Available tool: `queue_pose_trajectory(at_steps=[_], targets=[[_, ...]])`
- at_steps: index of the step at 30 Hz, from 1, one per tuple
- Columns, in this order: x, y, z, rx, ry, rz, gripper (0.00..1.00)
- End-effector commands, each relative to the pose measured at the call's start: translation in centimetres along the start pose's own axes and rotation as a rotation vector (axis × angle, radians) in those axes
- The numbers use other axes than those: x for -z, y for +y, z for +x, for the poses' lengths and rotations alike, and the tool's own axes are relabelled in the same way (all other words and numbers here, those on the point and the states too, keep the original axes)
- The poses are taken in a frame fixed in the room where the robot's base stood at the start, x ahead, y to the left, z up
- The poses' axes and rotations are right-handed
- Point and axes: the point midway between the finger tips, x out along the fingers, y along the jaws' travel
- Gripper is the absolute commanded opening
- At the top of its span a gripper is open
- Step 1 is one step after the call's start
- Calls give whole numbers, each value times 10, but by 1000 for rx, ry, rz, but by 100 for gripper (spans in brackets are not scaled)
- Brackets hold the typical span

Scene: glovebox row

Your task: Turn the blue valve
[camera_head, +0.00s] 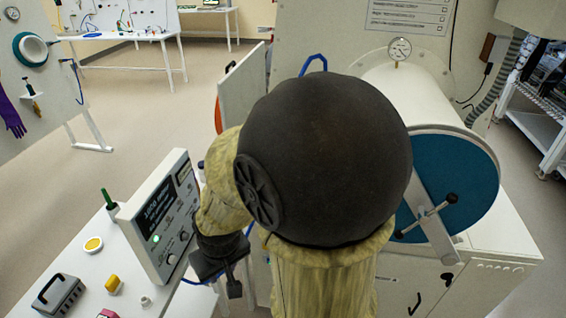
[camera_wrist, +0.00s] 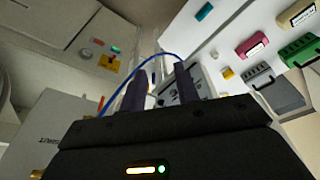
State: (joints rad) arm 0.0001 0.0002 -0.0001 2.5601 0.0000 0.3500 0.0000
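I cannot make out a blue valve for certain in either view. A thin blue curved line (camera_wrist: 172,55), like a cable or tube, arcs past my gripper's fingers in the wrist view. A blue loop (camera_head: 314,60) shows behind my arm in the head view; I cannot tell what it belongs to. My gripper (camera_wrist: 158,88) has its two dark fingers apart, with nothing seen held between them. In the head view my gripper (camera_head: 228,280) is low, beside the instrument box at the edge of the white table. My arm's large dark joint hides much of the glovebox.
A white instrument box (camera_head: 160,215) with a display stands on the white table (camera_head: 75,265), among small coloured items. A teal round door (camera_head: 470,170) with a black-tipped handle is on the right. A pressure gauge (camera_head: 399,49) stands behind. Open floor lies at the left back.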

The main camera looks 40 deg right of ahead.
Motion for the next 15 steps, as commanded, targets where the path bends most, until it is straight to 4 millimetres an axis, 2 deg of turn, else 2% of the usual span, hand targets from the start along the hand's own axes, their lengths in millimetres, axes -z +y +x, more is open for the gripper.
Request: queue_pose_trajectory(at_steps=[5,8,11,15], targets=[[1,0,1,2,6,4,31],[9,-2,8,10,39,27,31],[26,-2,21,21,112,81,31],[63,8,44,11,282,212,31]])
